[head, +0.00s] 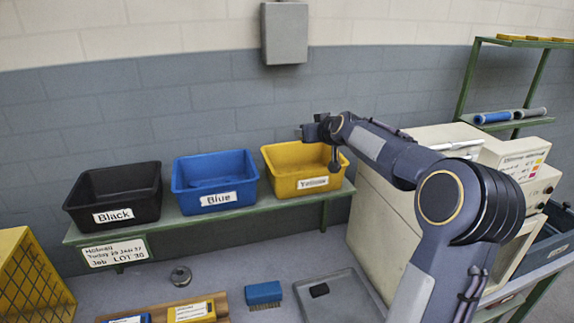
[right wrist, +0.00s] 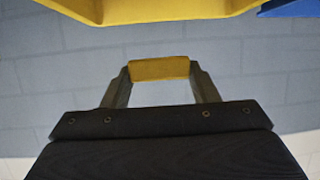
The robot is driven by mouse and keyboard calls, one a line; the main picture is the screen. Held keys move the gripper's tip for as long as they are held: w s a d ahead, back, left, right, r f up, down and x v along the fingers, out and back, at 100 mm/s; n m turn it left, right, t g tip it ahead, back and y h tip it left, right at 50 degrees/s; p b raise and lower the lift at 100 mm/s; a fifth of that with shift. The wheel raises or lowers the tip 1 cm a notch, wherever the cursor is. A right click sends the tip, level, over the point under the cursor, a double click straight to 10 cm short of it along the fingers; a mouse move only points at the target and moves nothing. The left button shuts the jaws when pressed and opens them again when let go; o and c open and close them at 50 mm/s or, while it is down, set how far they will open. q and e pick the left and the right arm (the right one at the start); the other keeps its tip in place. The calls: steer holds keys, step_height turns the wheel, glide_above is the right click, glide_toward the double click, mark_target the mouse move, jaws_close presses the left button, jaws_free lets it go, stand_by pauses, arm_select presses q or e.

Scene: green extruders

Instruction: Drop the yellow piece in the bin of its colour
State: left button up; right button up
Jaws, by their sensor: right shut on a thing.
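The yellow bin (head: 310,182), labelled "Yellow", stands at the right end of the green shelf; its edge also shows at the top of the right wrist view (right wrist: 150,10). My right gripper (head: 304,132) is above the back of this bin. In the right wrist view the right gripper (right wrist: 160,72) is shut on a small yellow piece (right wrist: 159,68), held between its two fingers and apart from the bin. The piece cannot be made out in the head view. My left gripper is not in view.
A blue bin (head: 214,190) and a black bin (head: 113,203) stand left of the yellow bin on the green shelf (head: 165,229). Below are a grey tray (head: 345,302) holding a dark piece, a blue brush (head: 263,292) and a metal ring (head: 181,275). A beige machine (head: 375,222) stands at right.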

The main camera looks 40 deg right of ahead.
steer(key=f+b, duration=0.3)
steer(key=f, duration=0.2)
steer(key=shift+s+b, duration=0.2)
steer(key=shift+b, duration=0.2)
steer(key=shift+s+f+b, duration=0.1)
steer(key=shift+f+b, duration=0.2)
steer(key=shift+f, duration=0.05)
steer(key=o, duration=1)
steer(key=shift+o, duration=0.2)
steer(key=shift+s, duration=0.1)
